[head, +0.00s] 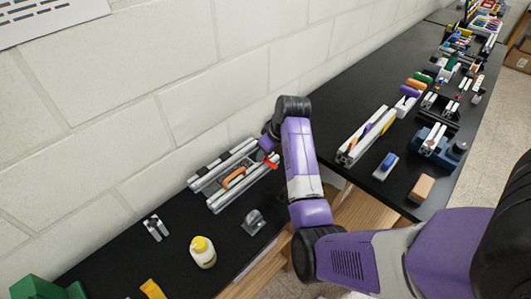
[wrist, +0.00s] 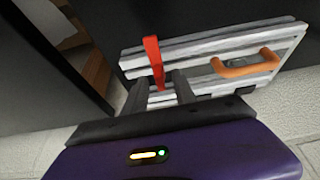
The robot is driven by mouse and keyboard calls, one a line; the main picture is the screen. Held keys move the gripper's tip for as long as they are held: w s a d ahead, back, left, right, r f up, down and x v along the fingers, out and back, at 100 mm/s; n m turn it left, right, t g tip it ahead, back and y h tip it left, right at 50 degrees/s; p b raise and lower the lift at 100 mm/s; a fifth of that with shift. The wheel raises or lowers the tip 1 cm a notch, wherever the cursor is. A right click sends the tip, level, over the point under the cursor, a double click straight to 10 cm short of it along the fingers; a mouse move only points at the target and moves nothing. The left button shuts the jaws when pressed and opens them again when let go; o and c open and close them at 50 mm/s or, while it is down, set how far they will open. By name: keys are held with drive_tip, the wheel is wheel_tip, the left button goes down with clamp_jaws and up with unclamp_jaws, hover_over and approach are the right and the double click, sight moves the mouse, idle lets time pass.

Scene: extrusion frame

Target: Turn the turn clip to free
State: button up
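The extrusion frame (head: 212,173) of silver bars lies on the black bench by the wall; it also shows in the wrist view (wrist: 207,45). The red turn clip (wrist: 153,58) appears as a narrow strip across the bars near one end; a red bit of it shows in the head view (head: 272,161). My gripper (wrist: 160,92) is over that end of the frame. Its two dark fingers are apart, with the lower end of the red strip seen between them. Whether they touch it I cannot tell. In the head view my arm hides the fingertips.
An orange handle (head: 235,178) is on the frame, apart from the clip. A grey bracket (head: 253,222), a yellow-capped bottle (head: 202,252) and a small metal piece (head: 156,228) stand nearby. The wall is close behind. More parts crowd the bench to the right.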

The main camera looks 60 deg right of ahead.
drive_tip(key=b+v, duration=0.1)
drive_tip(key=v, duration=0.6)
drive_tip(key=shift+s+r, duration=0.2)
drive_tip(key=shift+r, duration=0.15)
drive_tip(key=w+d+r+m+t+h, duration=0.2)
drive_tip(key=w+d+r+t+h, duration=0.2)
drive_tip(key=d+r+h, duration=0.2)
drive_tip(key=n+t+h+b, duration=0.1)
drive_tip(key=t+b, duration=0.1)
drive_tip(key=t, duration=0.4)
hover_over(272, 164)
drive_tip(key=w+a, duration=0.1)
drive_tip(key=a, duration=0.6)
drive_tip(key=s+a+f+n+t+y, duration=0.1)
drive_tip(key=s+a, duration=0.2)
drive_tip(key=a, duration=0.3)
drive_tip(key=s+a+n+t+y, duration=0.1)
drive_tip(key=s+a+t, duration=0.1)
drive_tip(key=s+a, duration=0.35)
drive_tip(key=s+a+f+n+g+y+b, duration=0.1)
drive_tip(key=s+a+f+y, duration=0.1)
drive_tip(key=s+a, duration=0.6)
drive_tip(key=s+a+f+g+y+b, duration=0.1)
drive_tip(key=s+a+y, duration=0.3)
drive_tip(key=s+a, duration=0.4)
drive_tip(key=shift+s+a+f+n+b, duration=0.3)
drive_tip(key=shift+s+f+n+b, duration=0.2)
drive_tip(key=shift+f, duration=0.25)
